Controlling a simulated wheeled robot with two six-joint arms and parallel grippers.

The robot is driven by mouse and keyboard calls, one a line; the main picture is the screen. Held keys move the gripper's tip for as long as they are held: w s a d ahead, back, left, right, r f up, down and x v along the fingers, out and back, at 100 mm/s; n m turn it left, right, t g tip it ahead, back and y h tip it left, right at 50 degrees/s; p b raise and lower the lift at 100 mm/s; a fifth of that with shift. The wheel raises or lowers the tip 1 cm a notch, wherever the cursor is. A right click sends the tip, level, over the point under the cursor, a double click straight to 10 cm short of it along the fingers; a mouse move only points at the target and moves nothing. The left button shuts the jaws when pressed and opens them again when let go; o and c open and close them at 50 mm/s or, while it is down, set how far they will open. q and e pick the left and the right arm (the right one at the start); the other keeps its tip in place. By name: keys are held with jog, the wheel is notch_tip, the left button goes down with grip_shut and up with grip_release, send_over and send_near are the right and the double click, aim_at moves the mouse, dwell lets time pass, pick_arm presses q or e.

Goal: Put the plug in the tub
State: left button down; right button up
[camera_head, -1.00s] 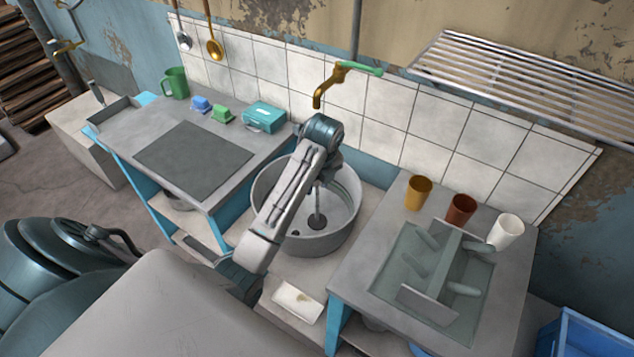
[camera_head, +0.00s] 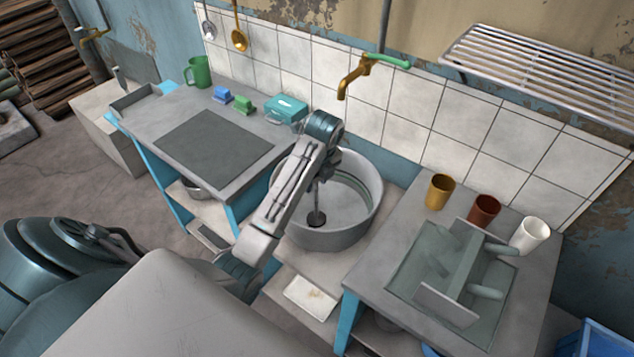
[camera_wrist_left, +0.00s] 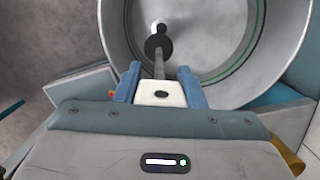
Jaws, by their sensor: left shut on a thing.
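The tub (camera_head: 345,238) is a round grey metal basin between two counters; its inside also fills the top of the left wrist view (camera_wrist_left: 280,50). The plug (camera_head: 316,219) is a dark disc on a thin upright stem, low inside the tub. My left gripper (camera_head: 325,170) is over the tub, partly hidden by its own arm. In the left wrist view, its blue fingers (camera_wrist_left: 160,88) are shut on the plug's pale top, with the plug's disc (camera_wrist_left: 158,46) beyond. A small bright and dark spot shows just past the disc. I cannot tell whether the disc touches the floor.
A brass tap (camera_head: 357,76) sticks out from the tiled wall above the tub. A teal box (camera_head: 287,108) stands on the left counter.

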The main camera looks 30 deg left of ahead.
pick_arm(q)
notch_tip(320, 180, up, 12)
jog(key=w+a+n+p, duration=0.2)
jog(key=a+n+p, duration=0.1)
jog(key=p, duration=0.8)
notch_tip(320, 180, down, 20)
jog(key=b, duration=0.4)
jog(key=shift+s+r, duration=0.15)
jog(key=shift+s, duration=0.05)
jog(key=shift+d+p, duration=0.1)
jog(key=shift+p, duration=0.2)
dwell(0.5)
jog(key=shift+f, duration=0.35)
dwell(0.8)
jog(key=shift+f+p, duration=0.15)
jog(key=shift+p, duration=0.4)
